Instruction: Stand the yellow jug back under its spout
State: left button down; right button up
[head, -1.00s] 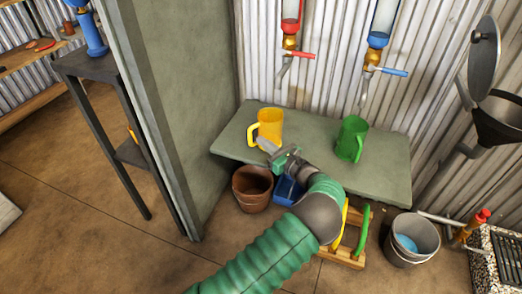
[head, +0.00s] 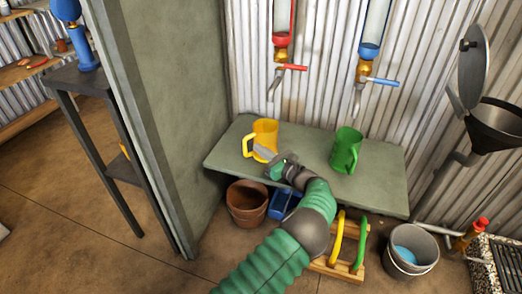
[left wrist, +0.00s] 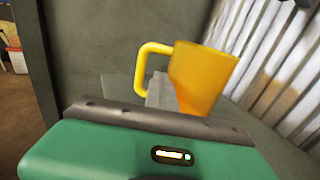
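The yellow jug (head: 265,131) stands upright on the grey-green bench, its handle toward the left. It also shows in the left wrist view (left wrist: 205,72), just beyond the gripper. The red-handled tap (head: 281,68) hangs above the bench, its spout a little right of the jug in the head view. My left gripper (head: 264,155) is at the near side of the jug, its grey tip close to the jug's handle and lower body. Whether it touches the jug, and its finger gap, cannot be told. My right gripper is not in view.
A green jug (head: 346,150) stands on the bench (head: 385,177) below the blue-handled tap (head: 375,80). A partition wall (head: 160,130) rises at the left. A black funnel (head: 498,122) is at right.

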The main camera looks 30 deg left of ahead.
pick_arm(q)
jog(key=shift+f, duration=0.25)
jog(key=c, duration=1.7)
grip_release()
